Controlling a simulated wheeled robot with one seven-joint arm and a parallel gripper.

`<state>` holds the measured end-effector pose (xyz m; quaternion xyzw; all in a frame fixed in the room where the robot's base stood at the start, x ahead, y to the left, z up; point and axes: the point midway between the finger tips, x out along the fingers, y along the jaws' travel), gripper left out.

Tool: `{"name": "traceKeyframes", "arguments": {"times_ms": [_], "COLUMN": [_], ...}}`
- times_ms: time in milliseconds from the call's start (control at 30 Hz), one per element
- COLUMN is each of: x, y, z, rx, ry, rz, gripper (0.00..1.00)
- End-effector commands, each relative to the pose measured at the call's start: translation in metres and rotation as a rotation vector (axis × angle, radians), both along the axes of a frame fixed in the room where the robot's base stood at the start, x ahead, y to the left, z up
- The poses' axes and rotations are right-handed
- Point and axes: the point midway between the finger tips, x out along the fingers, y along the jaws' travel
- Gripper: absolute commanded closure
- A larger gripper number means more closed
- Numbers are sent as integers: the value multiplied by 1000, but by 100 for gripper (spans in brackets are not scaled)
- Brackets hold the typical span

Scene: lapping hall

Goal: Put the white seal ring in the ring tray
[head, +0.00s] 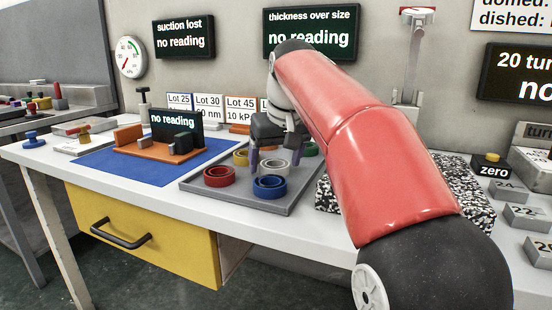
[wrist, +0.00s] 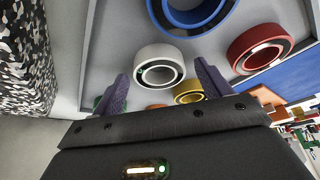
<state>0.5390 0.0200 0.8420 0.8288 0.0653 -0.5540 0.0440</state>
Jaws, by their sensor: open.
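The white seal ring (wrist: 160,53) shows in the wrist view between the two fingers of my gripper (wrist: 161,72), beyond their tips. It stands on a grey tray (head: 285,209) among other coloured rings. In the head view my gripper (head: 275,160) hangs over that tray, its fingers apart and pointing down, and my arm and gripper mostly hide the white ring there. My gripper is open and holds nothing. I cannot tell whether the fingers reach down beside the ring.
A red ring (head: 219,177) and a blue ring (head: 270,189) stand at the tray's front; a yellow ring (head: 241,157) is behind. An orange fixture (head: 158,151) stands on a blue mat (head: 100,163) to the left. A speckled block (head: 467,190) is to the right.

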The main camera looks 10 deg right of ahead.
Motion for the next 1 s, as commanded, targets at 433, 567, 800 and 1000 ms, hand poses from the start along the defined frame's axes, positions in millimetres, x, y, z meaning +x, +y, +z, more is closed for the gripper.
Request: {"name": "traceKeyframes", "arguments": {"times_ms": [433, 567, 800, 1000], "x": [-28, -37, -45, -45], "y": [-5, -6, -7, -7], "z": [77, 97, 113, 113], "rx": [0, 0, 0, 0], "ry": [-3, -3, 0, 0], "rz": [0, 0, 0, 0], "gripper": [23, 23, 23, 23]}}
